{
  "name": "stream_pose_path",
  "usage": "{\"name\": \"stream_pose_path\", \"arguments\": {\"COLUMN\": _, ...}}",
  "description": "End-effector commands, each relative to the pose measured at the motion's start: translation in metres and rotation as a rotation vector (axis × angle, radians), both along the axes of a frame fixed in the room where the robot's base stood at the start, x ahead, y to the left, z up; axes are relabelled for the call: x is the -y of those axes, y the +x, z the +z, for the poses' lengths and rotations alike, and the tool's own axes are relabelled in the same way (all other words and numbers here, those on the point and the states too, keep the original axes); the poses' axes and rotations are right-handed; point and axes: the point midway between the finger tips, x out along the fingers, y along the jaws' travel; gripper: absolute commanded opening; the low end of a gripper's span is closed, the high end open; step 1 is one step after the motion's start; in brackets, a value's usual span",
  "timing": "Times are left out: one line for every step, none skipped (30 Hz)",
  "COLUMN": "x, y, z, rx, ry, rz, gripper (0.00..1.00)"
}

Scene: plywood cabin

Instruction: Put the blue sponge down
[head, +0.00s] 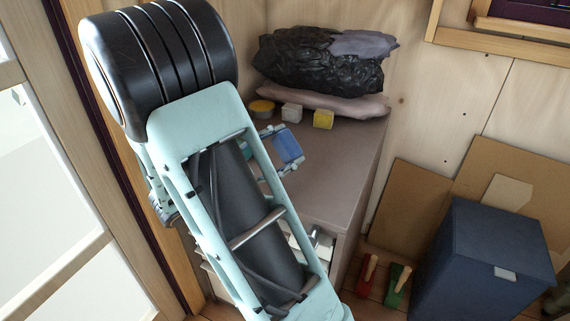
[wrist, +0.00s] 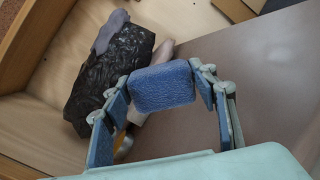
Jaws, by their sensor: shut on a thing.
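The blue sponge (wrist: 162,87) is a rounded block held between the fingertips of my gripper (wrist: 160,90) in the wrist view. In the head view the sponge (head: 288,148) shows beyond my arm, with my gripper (head: 284,148) shut on it. It is over the left part of the grey-brown cabinet top (head: 340,165). I cannot tell whether the sponge touches the top. My arm hides part of the cabinet.
At the back of the cabinet top lie a black bag (head: 318,65), a pinkish cushion-like thing (head: 335,104), a yellow block (head: 323,118), a whitish block (head: 292,112) and a round orange-topped thing (head: 262,107). The top's right part is bare. A blue box (head: 480,265) stands right.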

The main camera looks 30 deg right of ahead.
Motion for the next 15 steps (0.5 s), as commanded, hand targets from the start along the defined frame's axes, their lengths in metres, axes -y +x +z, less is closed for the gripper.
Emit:
{"name": "stream_pose_path", "arguments": {"x": 0.002, "y": 0.001, "z": -0.003, "rx": -0.001, "ry": -0.001, "rz": -0.001, "gripper": 0.34}}
{"name": "stream_pose_path", "arguments": {"x": 0.003, "y": 0.001, "z": -0.004, "rx": -0.001, "ry": -0.001, "rz": -0.001, "gripper": 0.34}}
{"name": "stream_pose_path", "arguments": {"x": 0.005, "y": 0.002, "z": -0.007, "rx": -0.002, "ry": -0.002, "rz": -0.001, "gripper": 0.34}}
{"name": "stream_pose_path", "arguments": {"x": 0.006, "y": 0.004, "z": -0.01, "rx": -0.002, "ry": -0.002, "rz": -0.001, "gripper": 0.34}}
{"name": "stream_pose_path", "arguments": {"x": 0.009, "y": 0.005, "z": -0.014, "rx": -0.003, "ry": -0.002, "rz": -0.001, "gripper": 0.34}}
{"name": "stream_pose_path", "arguments": {"x": 0.008, "y": 0.005, "z": -0.021, "rx": -0.005, "ry": -0.001, "rz": 0.001, "gripper": 0.34}}
{"name": "stream_pose_path", "arguments": {"x": 0.008, "y": 0.005, "z": -0.027, "rx": -0.005, "ry": -0.001, "rz": 0.001, "gripper": 0.34}}
{"name": "stream_pose_path", "arguments": {"x": 0.008, "y": 0.005, "z": -0.032, "rx": -0.005, "ry": -0.001, "rz": 0.001, "gripper": 0.34}}
{"name": "stream_pose_path", "arguments": {"x": 0.008, "y": 0.005, "z": -0.037, "rx": -0.004, "ry": -0.001, "rz": 0.001, "gripper": 0.34}}
{"name": "stream_pose_path", "arguments": {"x": 0.008, "y": 0.005, "z": -0.04, "rx": -0.004, "ry": -0.001, "rz": 0.001, "gripper": 0.34}}
{"name": "stream_pose_path", "arguments": {"x": 0.008, "y": 0.005, "z": -0.042, "rx": -0.003, "ry": -0.001, "rz": 0.001, "gripper": 0.34}}
{"name": "stream_pose_path", "arguments": {"x": 0.007, "y": 0.005, "z": -0.042, "rx": -0.001, "ry": -0.001, "rz": 0.001, "gripper": 0.34}}
{"name": "stream_pose_path", "arguments": {"x": 0.007, "y": 0.005, "z": -0.041, "rx": 0.0, "ry": -0.001, "rz": 0.001, "gripper": 0.34}}
{"name": "stream_pose_path", "arguments": {"x": 0.007, "y": 0.005, "z": -0.041, "rx": 0.0, "ry": -0.001, "rz": 0.001, "gripper": 0.34}}
{"name": "stream_pose_path", "arguments": {"x": 0.007, "y": 0.005, "z": -0.04, "rx": 0.0, "ry": -0.001, "rz": 0.001, "gripper": 0.34}}
